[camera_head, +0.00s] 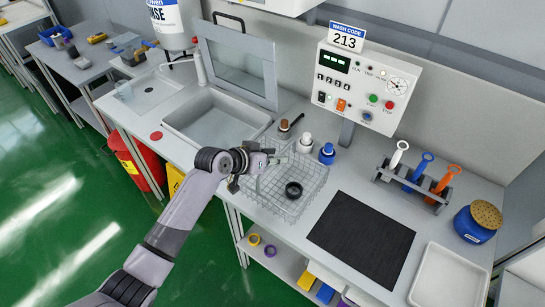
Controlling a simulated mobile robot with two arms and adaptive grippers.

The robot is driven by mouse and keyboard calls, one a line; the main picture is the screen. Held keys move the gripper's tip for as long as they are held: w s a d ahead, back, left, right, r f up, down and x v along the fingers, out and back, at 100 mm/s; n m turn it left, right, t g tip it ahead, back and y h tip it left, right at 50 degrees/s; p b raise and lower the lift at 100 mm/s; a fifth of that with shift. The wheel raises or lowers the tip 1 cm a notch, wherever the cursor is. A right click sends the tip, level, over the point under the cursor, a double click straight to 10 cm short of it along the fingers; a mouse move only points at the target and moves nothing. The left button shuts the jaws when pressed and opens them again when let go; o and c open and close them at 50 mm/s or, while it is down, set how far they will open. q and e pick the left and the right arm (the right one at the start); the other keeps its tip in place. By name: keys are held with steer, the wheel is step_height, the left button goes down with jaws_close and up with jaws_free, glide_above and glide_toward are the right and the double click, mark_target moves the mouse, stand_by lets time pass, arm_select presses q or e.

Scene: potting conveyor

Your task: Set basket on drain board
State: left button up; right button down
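The wire basket (312,193) stands on the counter, right of the sink, with a black ring-shaped part (293,190) inside it. My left gripper (272,161) is at the basket's back left rim, with its fingers pointing right. The fingers are small and overlap the wire, so I cannot tell whether they grip it. My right gripper is out of view.
The sink (190,118) with a raised clear lid (236,62) lies left of the basket. Bottles (327,153) stand close behind it. A dark mat (362,238), a rack of coloured tools (415,180) and a white tray (449,278) are to the right. A control panel (361,86) stands behind.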

arm_select(q)
steer(key=shift+r, duration=0.15)
steer(key=b+v, duration=0.2)
steer(key=v, duration=1)
steer(key=shift+c, duration=0.4)
stand_by(0.7)
